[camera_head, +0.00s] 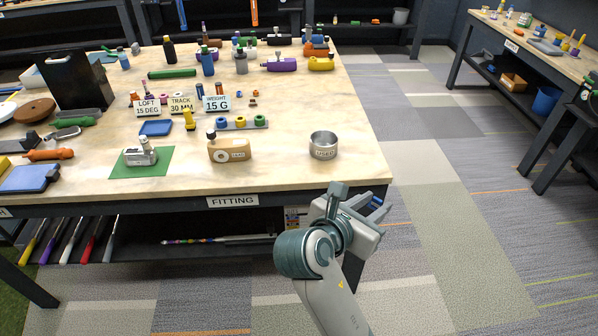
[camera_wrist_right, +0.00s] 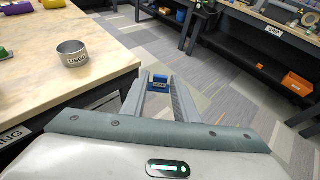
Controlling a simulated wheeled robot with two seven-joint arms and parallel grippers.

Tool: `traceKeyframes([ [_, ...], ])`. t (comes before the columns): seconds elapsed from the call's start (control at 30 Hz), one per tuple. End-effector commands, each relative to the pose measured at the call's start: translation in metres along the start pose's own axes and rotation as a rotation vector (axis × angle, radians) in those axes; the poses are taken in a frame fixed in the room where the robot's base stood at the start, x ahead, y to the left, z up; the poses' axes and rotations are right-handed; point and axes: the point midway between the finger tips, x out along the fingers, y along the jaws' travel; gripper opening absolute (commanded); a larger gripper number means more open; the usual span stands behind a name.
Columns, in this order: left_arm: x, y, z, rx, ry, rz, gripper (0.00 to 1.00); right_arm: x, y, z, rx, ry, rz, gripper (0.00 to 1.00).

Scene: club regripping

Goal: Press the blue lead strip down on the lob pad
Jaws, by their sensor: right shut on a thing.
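My right gripper (camera_head: 374,208) is beyond the table's front right corner, over the floor. In the right wrist view its two fingers (camera_wrist_right: 160,88) are closed on a small blue piece (camera_wrist_right: 159,83), which looks like the blue lead strip. The blue piece is held at the fingertips, apart from the table. A green mat (camera_head: 165,166) lies at the table's front left with a silver club-head-like object (camera_head: 140,155) on it. I cannot tell which thing is the lob pad; no label for it is readable. My left gripper is not in view.
A metal cup marked USED (camera_head: 323,146) stands near the table's right edge; it also shows in the right wrist view (camera_wrist_right: 73,53). A tan dispenser (camera_head: 229,150) and a grey rack (camera_head: 240,123) stand left of it. The table (camera_head: 285,172) is clear between dispenser and cup.

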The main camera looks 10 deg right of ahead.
Motion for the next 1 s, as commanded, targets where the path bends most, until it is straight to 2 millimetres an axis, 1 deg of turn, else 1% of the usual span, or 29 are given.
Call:
traceKeyframes([
  [0.2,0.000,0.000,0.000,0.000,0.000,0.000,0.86,0.023,0.009,0.004,-0.072,-0.007,0.164,0.11],
  [0.4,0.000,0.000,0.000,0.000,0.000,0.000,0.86,0.038,0.021,0.000,-0.165,-0.008,0.379,0.11],
  [0.53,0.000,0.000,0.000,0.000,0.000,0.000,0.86,0.040,0.024,-0.006,-0.221,-0.006,0.511,0.11],
  [0.7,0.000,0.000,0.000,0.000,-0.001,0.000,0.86,0.036,0.025,-0.017,-0.279,-0.003,0.654,0.11],
  [0.8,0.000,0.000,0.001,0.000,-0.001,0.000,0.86,0.033,0.024,-0.023,-0.302,-0.002,0.714,0.11],
  [1.0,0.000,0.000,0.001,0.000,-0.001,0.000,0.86,0.029,0.022,-0.029,-0.321,0.000,0.771,0.11],
])
